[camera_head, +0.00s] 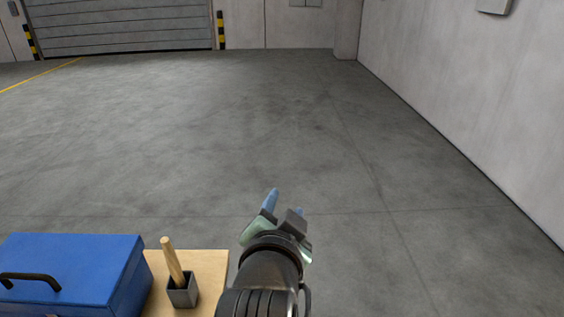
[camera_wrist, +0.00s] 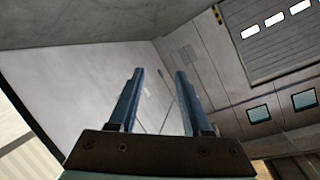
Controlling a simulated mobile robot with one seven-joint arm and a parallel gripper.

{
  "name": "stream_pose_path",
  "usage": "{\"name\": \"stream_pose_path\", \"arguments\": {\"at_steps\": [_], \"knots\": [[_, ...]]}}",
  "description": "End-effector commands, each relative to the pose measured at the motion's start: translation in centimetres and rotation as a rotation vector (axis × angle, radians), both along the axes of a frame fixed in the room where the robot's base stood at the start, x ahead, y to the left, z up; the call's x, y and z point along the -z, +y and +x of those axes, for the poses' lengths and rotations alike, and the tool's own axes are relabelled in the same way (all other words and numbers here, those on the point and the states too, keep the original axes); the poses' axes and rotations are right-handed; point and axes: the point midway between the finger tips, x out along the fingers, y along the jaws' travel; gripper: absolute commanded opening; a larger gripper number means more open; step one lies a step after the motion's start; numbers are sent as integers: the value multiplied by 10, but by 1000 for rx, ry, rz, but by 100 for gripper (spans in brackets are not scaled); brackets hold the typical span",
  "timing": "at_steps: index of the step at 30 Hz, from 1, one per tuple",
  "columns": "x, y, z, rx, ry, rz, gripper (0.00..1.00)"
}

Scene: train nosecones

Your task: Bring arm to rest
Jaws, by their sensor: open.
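My gripper (camera_head: 285,203) is stretched out in front of me over the bare floor, in the lower middle of the head view. Its two blue fingers are apart with nothing visible between them. In the wrist view the gripper (camera_wrist: 158,95) also shows with its fingers spread and empty, against a plain wall and a shutter door behind. Part of the gripper's far finger is hidden in the head view by the gripper body.
A wooden surface (camera_head: 213,275) at the lower left bears a blue box (camera_head: 75,265) with a black handle and a dark square holder (camera_head: 182,291) with a wooden stick (camera_head: 172,262). My arm is close to its right edge. The grey floor (camera_head: 200,130) ahead is clear; a wall (camera_head: 470,90) stands at right.

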Motion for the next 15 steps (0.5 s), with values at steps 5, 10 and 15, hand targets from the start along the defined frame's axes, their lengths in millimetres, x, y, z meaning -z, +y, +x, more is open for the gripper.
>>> {"name": "stream_pose_path", "arguments": {"at_steps": [5,10,15], "knots": [[-147,0,-11,-62,-348,-203,49],[-267,1,-53,-48,-663,-418,49],[-350,3,-106,14,-905,-599,49]]}}
